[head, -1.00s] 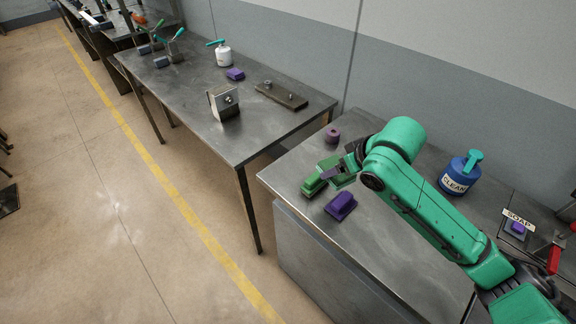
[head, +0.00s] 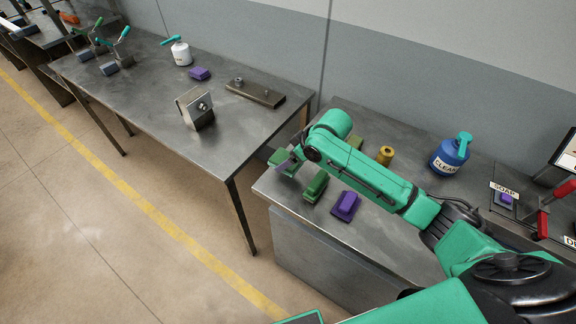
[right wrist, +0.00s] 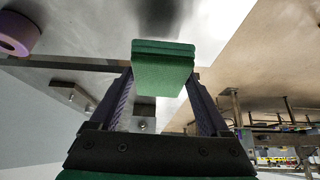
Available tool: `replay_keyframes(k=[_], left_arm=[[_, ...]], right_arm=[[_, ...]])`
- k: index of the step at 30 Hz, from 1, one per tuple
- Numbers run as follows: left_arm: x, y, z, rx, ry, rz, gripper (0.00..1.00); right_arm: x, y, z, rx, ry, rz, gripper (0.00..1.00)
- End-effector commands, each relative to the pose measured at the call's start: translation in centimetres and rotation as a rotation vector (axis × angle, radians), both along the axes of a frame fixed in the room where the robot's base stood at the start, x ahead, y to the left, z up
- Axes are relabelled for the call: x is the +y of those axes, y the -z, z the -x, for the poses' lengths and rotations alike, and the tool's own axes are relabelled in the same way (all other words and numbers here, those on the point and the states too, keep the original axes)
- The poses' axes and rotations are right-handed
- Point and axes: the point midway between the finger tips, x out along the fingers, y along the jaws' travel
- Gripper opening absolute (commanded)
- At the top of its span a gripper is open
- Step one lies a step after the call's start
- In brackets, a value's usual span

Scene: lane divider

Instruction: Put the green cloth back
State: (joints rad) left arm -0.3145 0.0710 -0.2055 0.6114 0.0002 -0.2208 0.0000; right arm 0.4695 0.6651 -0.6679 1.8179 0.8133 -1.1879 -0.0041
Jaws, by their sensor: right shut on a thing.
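The green cloth (right wrist: 163,72), a folded pad, sits between the two fingers of my right gripper (right wrist: 163,95) in the right wrist view. In the head view, my right gripper (head: 290,164) is shut on the cloth (head: 279,157) at the left edge of the near metal table. The gripper partly hides the cloth there. I cannot tell its exact height above the table. A green block-like item (head: 315,186) and a purple one (head: 345,206) lie on the table just right of the gripper. My left gripper is not in view.
The near table (head: 385,228) also holds a yellow roll (head: 386,156), a blue CLEAN bottle (head: 450,155) and a SOAP holder (head: 504,198).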

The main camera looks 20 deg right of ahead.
Motion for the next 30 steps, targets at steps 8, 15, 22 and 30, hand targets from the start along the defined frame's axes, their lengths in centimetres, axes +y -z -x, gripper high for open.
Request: replay_keyframes(k=[8,15,22,30], left_arm=[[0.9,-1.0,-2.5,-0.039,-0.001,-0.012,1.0],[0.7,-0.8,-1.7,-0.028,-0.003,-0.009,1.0],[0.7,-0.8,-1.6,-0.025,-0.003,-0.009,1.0],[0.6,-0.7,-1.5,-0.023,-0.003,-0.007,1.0]], right_arm=[[0.0,4.6,0.1,0.002,0.0,0.0,0.26],[0.0,4.8,0.0,-0.001,0.0,-0.001,0.26],[0.0,5.0,0.0,0.0,0.0,0.0,1.0],[-0.3,4.2,0.3,-0.002,0.001,-0.001,1.0]])
